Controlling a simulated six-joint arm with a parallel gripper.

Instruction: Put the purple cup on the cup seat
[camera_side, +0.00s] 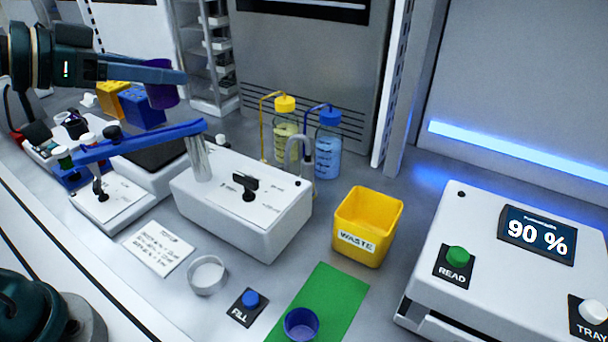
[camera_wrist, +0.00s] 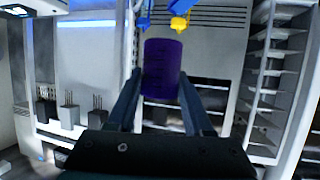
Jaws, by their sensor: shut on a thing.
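The purple cup (camera_side: 161,96) is at the upper left in the side view, held in the air above the bench. It also shows in the wrist view (camera_wrist: 163,66), between the two fingers. My gripper (camera_side: 178,80) is shut on it; in the wrist view the fingers (camera_wrist: 160,80) reach along its two sides. A low, round white ring (camera_side: 207,276) lies on the bench left of the FILL button and looks like the cup seat. Its middle looks empty. My gripper is well behind and above it.
A blue arm (camera_side: 140,142) and white box (camera_side: 255,215) stand between cup and ring. A card, FILL button (camera_side: 250,299) and blue cup (camera_side: 301,324) on a green mat (camera_side: 331,292) surround the ring. The yellow WASTE bin (camera_side: 368,225) and bottles (camera_side: 327,145) stand right.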

